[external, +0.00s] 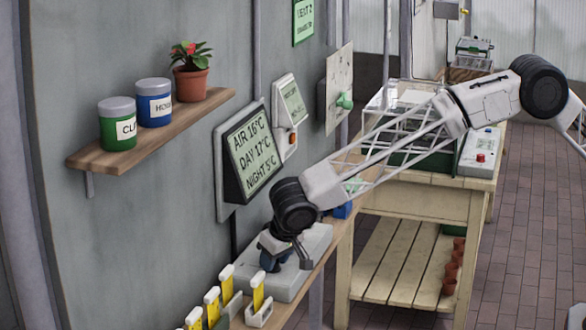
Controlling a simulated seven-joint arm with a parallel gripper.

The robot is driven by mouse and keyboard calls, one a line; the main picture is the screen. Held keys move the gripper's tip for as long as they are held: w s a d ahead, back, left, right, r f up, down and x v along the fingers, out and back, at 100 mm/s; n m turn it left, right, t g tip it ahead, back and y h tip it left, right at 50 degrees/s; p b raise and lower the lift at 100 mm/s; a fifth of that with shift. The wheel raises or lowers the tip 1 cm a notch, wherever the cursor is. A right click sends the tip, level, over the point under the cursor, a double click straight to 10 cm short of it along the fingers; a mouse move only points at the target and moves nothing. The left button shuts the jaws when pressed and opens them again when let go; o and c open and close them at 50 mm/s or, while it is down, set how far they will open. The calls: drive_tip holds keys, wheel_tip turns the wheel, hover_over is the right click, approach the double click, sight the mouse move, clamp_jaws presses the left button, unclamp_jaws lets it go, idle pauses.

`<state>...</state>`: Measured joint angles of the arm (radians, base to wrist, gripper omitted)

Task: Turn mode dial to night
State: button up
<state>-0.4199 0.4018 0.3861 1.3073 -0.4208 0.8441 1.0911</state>
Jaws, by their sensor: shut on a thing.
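A flat light-grey box (303,277) lies on the narrow wooden bench along the wall. My gripper (276,262) comes down from the right and is over the left part of this box. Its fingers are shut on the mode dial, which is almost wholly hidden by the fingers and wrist. The dial's pointer and any mode marks, night included, cannot be read here. A tilted display (250,152) on the wall above reads AIR 16°C, DAY 17°C, NIGHT 5°C.
Yellow-and-white tagged holders (258,295) stand close in front of the box. A blue object (343,210) is behind it. A wall shelf (150,130) holds two tins and a potted plant. A wooden table (420,200) stands behind my arm.

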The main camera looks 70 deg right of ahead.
drive_tip(key=shift+m+g+h, duration=0.3)
drive_tip(key=shift+m+h, duration=0.1)
drive_tip(key=shift+m, duration=1)
drive_tip(key=o, duration=0.9)
drive_tip(key=shift+a, duration=0.1)
drive_tip(key=shift+r, duration=0.15)
drive_tip(key=shift+v, duration=3.75)
drive_tip(key=shift+w, duration=0.1)
